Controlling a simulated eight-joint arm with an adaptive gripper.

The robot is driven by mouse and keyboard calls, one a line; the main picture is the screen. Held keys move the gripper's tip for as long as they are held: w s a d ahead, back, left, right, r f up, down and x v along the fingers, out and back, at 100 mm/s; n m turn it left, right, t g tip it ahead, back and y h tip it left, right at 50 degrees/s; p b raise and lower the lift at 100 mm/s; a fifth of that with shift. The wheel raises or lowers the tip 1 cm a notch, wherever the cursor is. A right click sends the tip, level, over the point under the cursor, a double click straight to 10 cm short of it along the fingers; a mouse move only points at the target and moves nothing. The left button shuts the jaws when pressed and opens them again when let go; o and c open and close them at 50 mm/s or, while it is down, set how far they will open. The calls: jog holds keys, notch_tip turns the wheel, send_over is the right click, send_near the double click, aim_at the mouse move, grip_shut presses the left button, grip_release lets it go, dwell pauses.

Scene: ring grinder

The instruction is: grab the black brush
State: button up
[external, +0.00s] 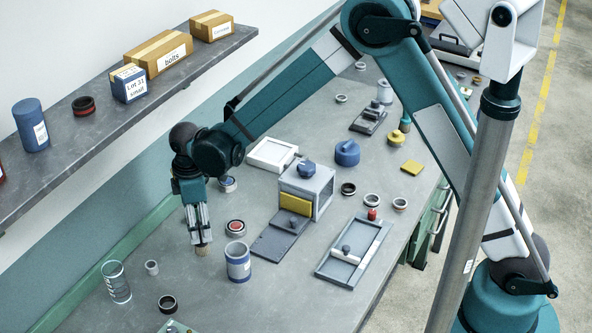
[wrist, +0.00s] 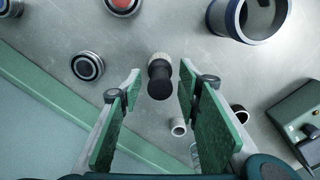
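The black brush (wrist: 159,82) stands on the grey table with its dark handle up toward the wrist camera and its pale bristle end down. In the external view only its tan lower end (external: 203,249) shows clearly, just under the fingers. My gripper (wrist: 160,74) is open, with one green-padded finger on each side of the handle. A gap shows between the handle and each finger in the wrist view. In the external view my gripper (external: 201,236) points straight down at the brush, and its fingers hide most of the handle.
A blue and white cup (external: 238,262) stands close to the right of the brush. A red-centred round part (external: 235,228) lies behind it. A clear glass (external: 116,282), a small pale ring (external: 152,267) and a dark ring (external: 168,304) are to the left. A grey box machine (external: 307,188) stands farther back.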

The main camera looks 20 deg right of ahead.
jog(key=shift+f, duration=0.3)
dwell(0.4)
grip_shut()
jog(key=shift+r, duration=0.25)
jog(key=shift+r, duration=0.9)
jog(key=shift+w+d+r+b, duration=0.3)
jog(key=shift+w+d+r, duration=0.05)
jog(key=shift+r, duration=0.3)
jog(key=w+d+b, duration=0.1)
jog(key=w+d, duration=1.1)
jog(key=shift+b, duration=0.3)
